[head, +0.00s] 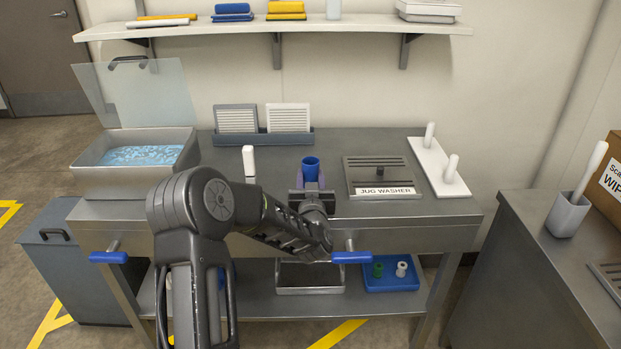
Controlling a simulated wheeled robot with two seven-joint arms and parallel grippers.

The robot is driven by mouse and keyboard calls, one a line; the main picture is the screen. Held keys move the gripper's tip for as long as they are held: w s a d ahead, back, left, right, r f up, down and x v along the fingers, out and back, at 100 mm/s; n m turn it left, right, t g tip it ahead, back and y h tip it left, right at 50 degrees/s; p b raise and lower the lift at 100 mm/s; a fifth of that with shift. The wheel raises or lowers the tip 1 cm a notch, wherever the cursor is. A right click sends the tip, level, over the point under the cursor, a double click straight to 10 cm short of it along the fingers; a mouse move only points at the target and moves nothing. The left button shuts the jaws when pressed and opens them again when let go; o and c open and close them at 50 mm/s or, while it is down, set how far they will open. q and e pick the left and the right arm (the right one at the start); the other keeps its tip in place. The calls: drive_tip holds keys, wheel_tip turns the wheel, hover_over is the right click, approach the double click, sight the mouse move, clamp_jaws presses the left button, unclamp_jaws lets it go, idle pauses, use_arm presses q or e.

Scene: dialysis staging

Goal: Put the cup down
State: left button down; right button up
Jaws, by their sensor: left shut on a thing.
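A blue cup (310,165) shows in the head view over the middle of the steel counter (335,142). It is upright, with its open rim facing up. My left gripper (311,184) is shut on the cup from the near side. The gripper and wrist hide the cup's lower part, so I cannot tell whether its base touches the counter. My right gripper is not in view.
Right of the cup are the jug washer (378,168) and a white board with two pegs (440,168). A white-handled item (249,160) stands at left, near a water basin (140,158). A grey rack (262,139) stands behind. Blue-handled levers (352,257) stick out in front.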

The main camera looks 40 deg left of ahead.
use_arm(q)
drive_tip(key=shift+f, duration=0.2)
drive_tip(key=c, duration=0.9)
unclamp_jaws()
drive_tip(key=shift+r, duration=0.1)
drive_tip(key=shift+r, duration=0.2)
drive_tip(key=shift+s+d+f, duration=0.1)
drive_tip(key=shift+s+d, duration=0.1)
drive_tip(key=shift+s, duration=0.05)
drive_tip(key=v, duration=1.1)
drive_tip(key=shift+s+b, duration=0.15)
drive_tip(key=shift+b, duration=0.2)
drive_tip(key=shift+d, duration=0.1)
